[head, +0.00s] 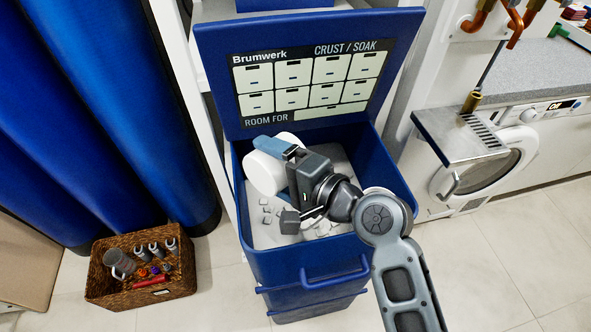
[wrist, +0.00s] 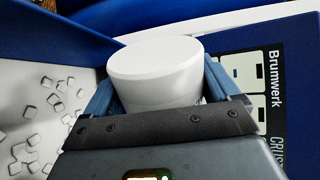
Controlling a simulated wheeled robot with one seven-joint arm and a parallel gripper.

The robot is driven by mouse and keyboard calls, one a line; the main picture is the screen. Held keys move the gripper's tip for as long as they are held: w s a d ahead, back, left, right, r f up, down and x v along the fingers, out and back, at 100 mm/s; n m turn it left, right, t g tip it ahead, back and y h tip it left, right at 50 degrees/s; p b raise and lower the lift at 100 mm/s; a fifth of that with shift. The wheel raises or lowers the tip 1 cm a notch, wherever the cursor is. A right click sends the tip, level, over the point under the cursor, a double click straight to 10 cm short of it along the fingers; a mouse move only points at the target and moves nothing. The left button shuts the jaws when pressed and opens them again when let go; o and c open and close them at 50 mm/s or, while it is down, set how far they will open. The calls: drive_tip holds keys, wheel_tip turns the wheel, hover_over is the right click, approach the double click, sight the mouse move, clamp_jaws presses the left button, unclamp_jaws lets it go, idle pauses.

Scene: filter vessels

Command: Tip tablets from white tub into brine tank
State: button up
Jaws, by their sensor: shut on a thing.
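The white tub (head: 264,172) is held tilted on its side inside the upper part of the open blue brine tank (head: 243,222). My gripper (head: 276,166) is shut around the tub, one blue finger showing on its upper side. In the wrist view the tub (wrist: 158,72) sits between my two blue fingers (wrist: 160,98), its round white end facing the camera. White tablets (head: 268,214) lie scattered on the pale surface in the tank, and they show at the left of the wrist view (wrist: 30,112). The tub's mouth and inside are hidden.
The tank's blue lid (head: 305,70) stands open behind, with a label panel. A wicker basket (head: 140,272) with tools is on the floor at left. A metal shelf (head: 460,137) and washing machine (head: 490,160) are at right. Tall blue vessels (head: 120,100) stand at left.

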drive_tip(key=shift+w+d+r+m+g+y+p, duration=0.35)
drive_tip(key=shift+w+r+m+p, duration=0.2)
drive_tip(key=shift+m+p, duration=0.65)
idle(0.6)
drive_tip(key=shift+w+d+r+m+y+p, duration=0.25)
drive_tip(key=shift+w+d+m+p, duration=0.15)
drive_tip(key=shift+m+p, duration=0.35)
idle(0.6)
